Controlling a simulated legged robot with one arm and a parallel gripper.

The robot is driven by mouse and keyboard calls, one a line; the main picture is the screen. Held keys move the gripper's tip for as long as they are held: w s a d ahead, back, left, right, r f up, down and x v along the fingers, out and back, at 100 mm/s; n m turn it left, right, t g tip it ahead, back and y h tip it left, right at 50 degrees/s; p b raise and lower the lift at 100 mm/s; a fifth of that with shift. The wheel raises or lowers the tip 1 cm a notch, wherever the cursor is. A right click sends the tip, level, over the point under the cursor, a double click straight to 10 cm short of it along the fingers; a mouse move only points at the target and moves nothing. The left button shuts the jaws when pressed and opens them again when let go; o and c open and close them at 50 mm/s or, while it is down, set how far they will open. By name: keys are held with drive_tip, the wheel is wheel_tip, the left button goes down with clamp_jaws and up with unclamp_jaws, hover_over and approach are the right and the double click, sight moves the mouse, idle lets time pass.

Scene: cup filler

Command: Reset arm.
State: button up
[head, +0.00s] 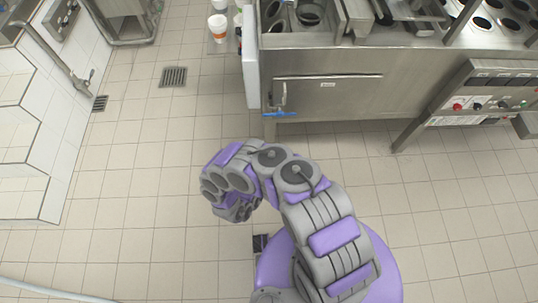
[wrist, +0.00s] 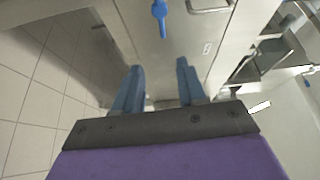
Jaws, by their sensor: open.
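My gripper (wrist: 158,90) shows in the wrist view with its two blue-grey fingers apart and nothing between them. In the head view my purple and grey arm is folded over the tiled floor, and its fingers cannot be made out there. Beyond the fingers in the wrist view is the steel front of a counter, with a blue handle (wrist: 161,14) on it. The fingers appear apart from the counter.
The steel counter (head: 345,105) stands ahead, with a blue item (head: 280,114) at its door. Paper cups (head: 218,27) stand at its left. A control panel (head: 490,103) is at right. A tiled wall (head: 50,150) is at left. Floor (head: 130,170) between is clear.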

drive_tip(key=shift+a, duration=0.15)
drive_tip(key=w+r+n+g+y, duration=0.2)
drive_tip(key=w+r, duration=0.3)
drive_tip(key=w, duration=0.3)
drive_tip(key=w+r+n+g+y, duration=0.1)
drive_tip(key=w+r, duration=0.3)
drive_tip(key=w, duration=0.4)
wheel_tip(320, 180, up, 16)
drive_tip(key=d+n+g+y, duration=0.1)
drive_tip(key=n+g+y, duration=0.3)
drive_tip(key=n+g, duration=0.15)
drive_tip(key=s+d+r+n+g, duration=0.3)
drive_tip(key=s+r+n, duration=0.2)
drive_tip(key=s, duration=1)
drive_tip(key=s+d+r+n+g+y, duration=0.1)
drive_tip(key=s+d+r+n+g, duration=0.1)
drive_tip(key=s+r+n, duration=0.3)
drive_tip(key=s+d+r+n+g, duration=0.3)
drive_tip(key=s+r, duration=0.8)
drive_tip(key=s, duration=1.6)
drive_tip(key=shift+s+d+r+n+g+y, duration=0.15)
drive_tip(key=shift+d+r+n+g+y, duration=0.3)
drive_tip(key=shift+n, duration=0.5)
